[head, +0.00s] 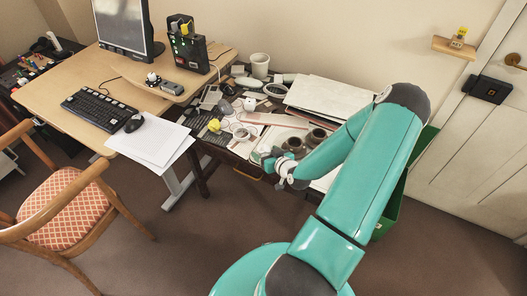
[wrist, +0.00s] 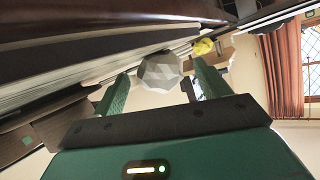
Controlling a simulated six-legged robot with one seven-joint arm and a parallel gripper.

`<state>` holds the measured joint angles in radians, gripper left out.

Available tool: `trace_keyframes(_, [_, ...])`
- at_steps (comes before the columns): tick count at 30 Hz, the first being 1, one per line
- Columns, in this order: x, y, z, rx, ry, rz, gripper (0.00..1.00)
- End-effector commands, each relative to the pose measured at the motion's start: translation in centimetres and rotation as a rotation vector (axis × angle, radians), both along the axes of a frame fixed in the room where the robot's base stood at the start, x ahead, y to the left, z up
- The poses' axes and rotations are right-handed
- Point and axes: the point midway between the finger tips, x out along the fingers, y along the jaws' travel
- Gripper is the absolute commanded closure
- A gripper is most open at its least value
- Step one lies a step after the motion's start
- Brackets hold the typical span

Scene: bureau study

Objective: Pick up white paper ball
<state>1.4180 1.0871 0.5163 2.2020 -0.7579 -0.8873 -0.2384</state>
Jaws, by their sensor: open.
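The white paper ball (wrist: 160,72) shows in the wrist view as a pale, faceted lump. It lies in line with the gap between my two green fingers, and I cannot tell how far beyond the tips it is. In the head view a small pale lump (head: 250,104) among the clutter on the dark desk looks like the same ball. My gripper (head: 268,160) is at the front edge of that desk, nearer to me than the lump. In the wrist view my gripper (wrist: 161,78) is open, with nothing visibly held.
A yellow lump (head: 213,126) lies on the desk; it also shows beyond the right finger in the wrist view (wrist: 203,46). Cups, books and dark round pots (head: 294,144) crowd the desk. A lighter desk (head: 130,84) and a chair (head: 64,206) stand left.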

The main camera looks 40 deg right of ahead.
Motion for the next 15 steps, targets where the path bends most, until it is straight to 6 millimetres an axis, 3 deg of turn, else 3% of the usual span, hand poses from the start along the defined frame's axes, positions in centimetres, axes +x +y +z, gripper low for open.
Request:
trace_keyframes(6, [0.12, 0.0, -0.05, 0.0, 0.001, 0.0, 0.25])
trace_keyframes(13, [0.1, 0.0, -0.05, 0.0, 0.001, 0.0, 0.68])
trace_keyframes(15, [0.09, 0.01, -0.04, 0.0, 0.001, 0.0, 0.73])
